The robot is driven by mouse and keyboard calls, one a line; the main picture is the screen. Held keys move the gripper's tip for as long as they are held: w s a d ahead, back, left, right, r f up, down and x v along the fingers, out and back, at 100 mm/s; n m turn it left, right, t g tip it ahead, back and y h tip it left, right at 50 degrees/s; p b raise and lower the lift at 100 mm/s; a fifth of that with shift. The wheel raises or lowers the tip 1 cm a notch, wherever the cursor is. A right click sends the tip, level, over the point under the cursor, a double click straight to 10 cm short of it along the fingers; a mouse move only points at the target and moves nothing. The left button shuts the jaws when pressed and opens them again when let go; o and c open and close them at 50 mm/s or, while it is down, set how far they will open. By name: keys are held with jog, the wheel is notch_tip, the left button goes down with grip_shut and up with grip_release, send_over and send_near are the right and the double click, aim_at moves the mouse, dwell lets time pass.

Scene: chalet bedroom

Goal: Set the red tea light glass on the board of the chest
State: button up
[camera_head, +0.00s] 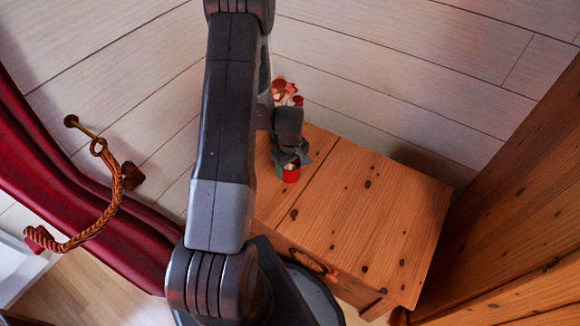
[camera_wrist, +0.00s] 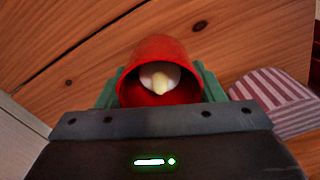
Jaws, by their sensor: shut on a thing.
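The red tea light glass (camera_head: 291,174) is between the fingers of my gripper (camera_head: 291,162), over the left part of the chest's pine board (camera_head: 370,215). In the wrist view the red glass (camera_wrist: 160,49) shows its open mouth with a pale candle inside. The green-grey fingers of my gripper (camera_wrist: 160,88) press on it from both sides. The knotted wood of the board (camera_wrist: 235,45) fills the background there. I cannot tell whether the glass touches the board. My arm hides the chest's left end in the head view.
Red and white decorations (camera_head: 286,91) stand behind my gripper, partly hidden. A striped pink and white thing (camera_wrist: 272,100) lies at the right in the wrist view. The board's right part is clear. A red curtain (camera_head: 110,235) hangs left, and a wooden piece (camera_head: 525,215) stands right.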

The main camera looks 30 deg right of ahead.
jog(key=shift+f, duration=0.1)
jog(key=o, duration=1.1)
jog(key=shift+c, duration=0.2)
notch_tip(320, 180, up, 12)
jog(key=p, duration=0.1)
jog(key=shift+p, duration=0.4)
